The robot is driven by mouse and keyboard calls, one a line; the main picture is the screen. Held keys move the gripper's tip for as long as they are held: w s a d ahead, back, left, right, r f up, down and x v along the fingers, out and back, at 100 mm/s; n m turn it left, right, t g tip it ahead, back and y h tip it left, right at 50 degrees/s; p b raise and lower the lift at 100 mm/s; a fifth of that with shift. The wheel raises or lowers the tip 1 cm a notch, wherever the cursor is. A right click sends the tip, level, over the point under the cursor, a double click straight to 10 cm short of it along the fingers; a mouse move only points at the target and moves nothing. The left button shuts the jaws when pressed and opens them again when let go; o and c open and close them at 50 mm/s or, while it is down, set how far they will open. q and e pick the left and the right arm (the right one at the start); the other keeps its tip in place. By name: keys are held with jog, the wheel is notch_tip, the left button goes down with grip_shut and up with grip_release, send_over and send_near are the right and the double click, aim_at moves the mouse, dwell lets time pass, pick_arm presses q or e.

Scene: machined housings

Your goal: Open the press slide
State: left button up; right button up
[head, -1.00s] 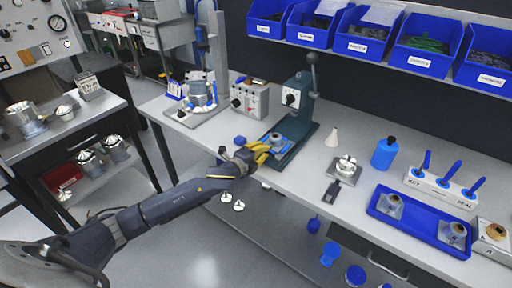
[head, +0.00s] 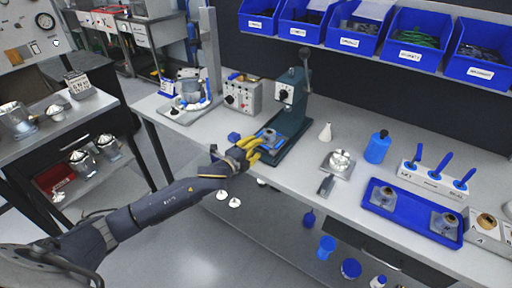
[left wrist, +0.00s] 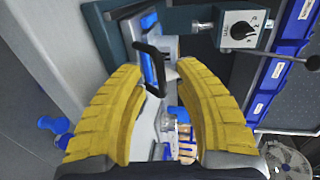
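The dark green press (head: 291,112) stands on the bench with a lever on its top right and a dial on its head. A grey housing (head: 269,136) sits at the press base, partly hidden by my fingers in the head view. In the left wrist view, a black handle (left wrist: 150,66) with a blue strip beside it shows at the press, between and just beyond my fingertips. My left gripper (head: 254,146) has yellow fingers and is open at the front of the press. It also shows in the left wrist view (left wrist: 160,72), apart around the handle. My right gripper is not in view.
A control box (head: 242,96) stands left of the press. To the right are a white cone (head: 325,132), a metal fixture (head: 340,162), a blue bottle (head: 377,147) and a blue tray (head: 412,216). Blue bins (head: 352,37) hang above the bench.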

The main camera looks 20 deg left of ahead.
pick_arm(q)
jog(key=v, duration=1.1)
jog(key=shift+s, duration=0.1)
